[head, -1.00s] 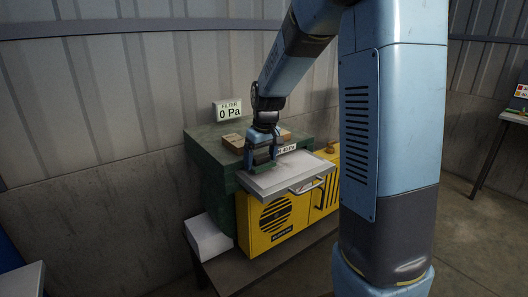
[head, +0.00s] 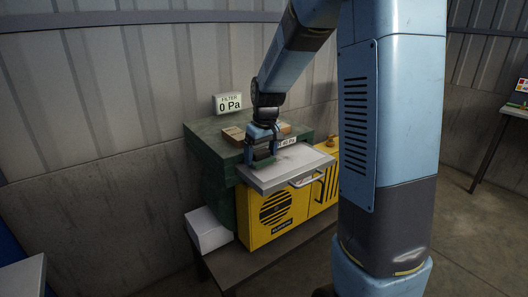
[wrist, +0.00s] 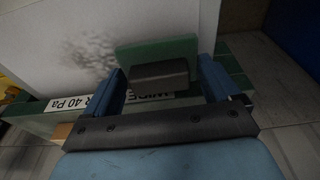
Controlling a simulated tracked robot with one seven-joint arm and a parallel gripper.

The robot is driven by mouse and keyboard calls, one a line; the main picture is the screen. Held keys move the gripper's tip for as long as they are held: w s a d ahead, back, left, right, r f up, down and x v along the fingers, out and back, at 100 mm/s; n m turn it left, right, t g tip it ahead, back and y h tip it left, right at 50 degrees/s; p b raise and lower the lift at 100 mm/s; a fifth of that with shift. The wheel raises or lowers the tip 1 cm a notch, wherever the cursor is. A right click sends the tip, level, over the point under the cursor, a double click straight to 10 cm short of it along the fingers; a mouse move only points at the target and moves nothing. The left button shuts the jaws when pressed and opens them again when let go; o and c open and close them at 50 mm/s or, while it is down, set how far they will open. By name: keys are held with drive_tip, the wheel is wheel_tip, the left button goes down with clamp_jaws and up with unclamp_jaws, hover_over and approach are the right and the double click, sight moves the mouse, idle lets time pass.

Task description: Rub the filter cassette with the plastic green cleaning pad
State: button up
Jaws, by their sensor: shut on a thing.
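The filter cassette (head: 300,160) is a pale flat panel with a front handle, sticking out of the green housing. In the wrist view its white face (wrist: 190,18) carries a dark speckled smudge at the upper left. My gripper (head: 262,157) is over the back left part of the cassette, pointing down. In the wrist view my gripper (wrist: 163,77) is shut on the dark grip block of the green cleaning pad (wrist: 150,53). The pad lies against or just above the white face; I cannot tell which. The pad's underside is hidden.
A display reading FILTER 0 Pa (head: 228,103) stands on the green housing (head: 215,138), near brown blocks (head: 234,135). A label ending in 40 Pa (head: 286,141) is behind the cassette. The yellow cabinet (head: 285,215) sits below, with a white box (head: 207,230) at left.

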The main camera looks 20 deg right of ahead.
drive_tip(key=shift+f, duration=0.8)
drive_tip(key=shift+d, duration=0.1)
